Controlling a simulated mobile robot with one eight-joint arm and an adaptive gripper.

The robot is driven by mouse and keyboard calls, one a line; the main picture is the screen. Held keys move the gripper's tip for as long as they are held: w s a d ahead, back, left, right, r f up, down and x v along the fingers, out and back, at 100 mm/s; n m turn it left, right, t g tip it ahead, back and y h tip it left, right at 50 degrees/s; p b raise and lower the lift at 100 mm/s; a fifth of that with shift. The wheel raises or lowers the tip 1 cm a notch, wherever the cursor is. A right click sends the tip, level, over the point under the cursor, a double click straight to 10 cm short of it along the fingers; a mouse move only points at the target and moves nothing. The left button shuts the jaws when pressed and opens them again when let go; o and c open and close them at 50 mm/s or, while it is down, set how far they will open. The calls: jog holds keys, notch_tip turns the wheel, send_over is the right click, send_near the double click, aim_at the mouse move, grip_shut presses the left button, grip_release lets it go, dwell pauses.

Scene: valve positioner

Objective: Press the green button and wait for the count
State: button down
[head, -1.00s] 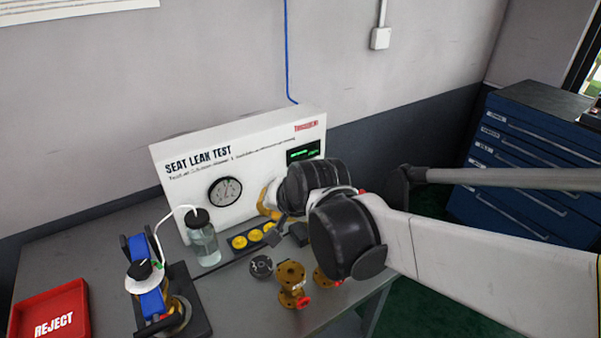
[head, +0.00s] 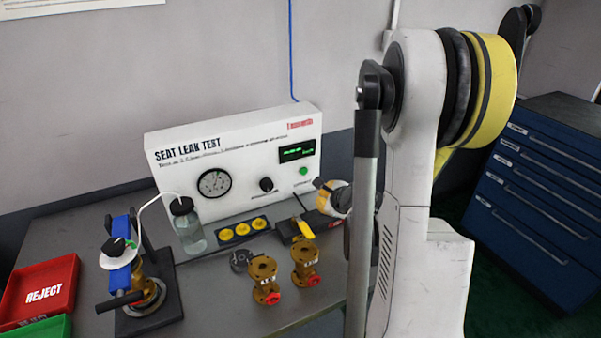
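The green button (head: 304,171) is on the right of the white seat leak test panel's front (head: 240,165), below a small dark display (head: 296,152) with green text too small to read. A black knob (head: 266,185) is to its left. My gripper (head: 312,204) is low in front of the panel's right end, just below the button and apart from it in the picture. My arm hides part of the wrist. The fingers are dark and small, so I cannot tell whether they are open or shut.
A black block with a yellow lever (head: 303,228) is close to my gripper. Two brass valves (head: 264,279) (head: 305,262) stand in front. A water jar (head: 187,228), a clamped valve fixture (head: 140,290) and a red reject tray (head: 40,290) are to the left.

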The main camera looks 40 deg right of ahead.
jog(key=shift+w, duration=0.15)
send_near(304, 178)
jog(key=shift+s+f+p+x, duration=0.1)
jog(key=shift+f+p+x, duration=0.05)
jog(key=shift+x, duration=0.65)
jog(key=shift+s+f+p+x, duration=0.1)
jog(key=shift+p+x, duration=0.05)
jog(key=shift+x, duration=0.7)
jog(key=shift+s+f+p+x, duration=0.1)
jog(key=shift+f+p+x, duration=0.05)
jog(key=shift+x, duration=0.65)
jog(key=shift+w, duration=0.1)
jog(key=shift+w, duration=0.3)
jog(key=shift+w+d, duration=0.15)
jog(key=shift+w, duration=0.3)
jog(key=shift+s, duration=0.15)
dwell(0.5)
jog(key=shift+s+a+b, duration=0.2)
jog(key=shift+s+b, duration=0.2)
jog(key=shift+s, duration=0.3)
jog(key=shift+s, duration=0.1)
